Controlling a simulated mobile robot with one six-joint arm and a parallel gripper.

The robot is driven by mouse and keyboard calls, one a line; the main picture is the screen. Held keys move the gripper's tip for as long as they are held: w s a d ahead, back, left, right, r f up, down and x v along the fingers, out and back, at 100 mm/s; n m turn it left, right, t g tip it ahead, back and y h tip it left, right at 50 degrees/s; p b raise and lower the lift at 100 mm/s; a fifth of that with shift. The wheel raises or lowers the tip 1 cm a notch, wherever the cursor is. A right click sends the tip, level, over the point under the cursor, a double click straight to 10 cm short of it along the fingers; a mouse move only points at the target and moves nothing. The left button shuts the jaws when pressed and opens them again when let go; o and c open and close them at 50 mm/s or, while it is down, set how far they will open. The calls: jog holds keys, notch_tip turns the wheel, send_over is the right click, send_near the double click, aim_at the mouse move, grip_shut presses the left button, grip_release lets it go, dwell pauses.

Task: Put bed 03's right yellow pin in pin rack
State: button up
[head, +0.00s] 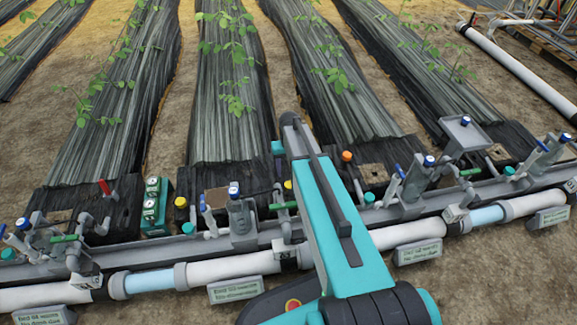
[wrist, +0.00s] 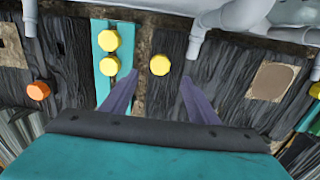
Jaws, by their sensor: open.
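Bed 03's right yellow pin (wrist: 160,65) stands upright on the dark bed cover, its round head lying between my finger lines in the wrist view. In the head view it is a small yellow spot (head: 288,185) just left of my arm. My gripper (wrist: 158,77) is open and empty, one finger on each side of the pin's head in the picture; the height gap is hard to tell. The teal pin rack (wrist: 107,72) lies just left in the wrist view and holds two yellow pins. My arm hides it in the head view. Bed 03's left yellow pin (head: 181,202) stands farther left.
Grey pipes (wrist: 205,20) run close along the top of the wrist view. An orange pin (wrist: 38,91) stands to the left there. In the head view, valves with blue caps (head: 234,190) rise along the grey rail, and a teal box (head: 152,205) stands at left.

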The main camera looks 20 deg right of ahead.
notch_tip(320, 180, down, 8)
jog(key=b, duration=0.3)
jog(key=shift+f, duration=0.2)
jog(key=c, duration=1.1)
jog(key=shift+r+p, duration=2.7)
jog(key=shift+r, duration=0.5)
notch_tip(320, 180, up, 3)
jog(key=p, duration=0.2)
notch_tip(320, 180, up, 17)
jog(key=p, duration=1.2)
send_over(289, 184)
jog(key=shift+d, duration=0.1)
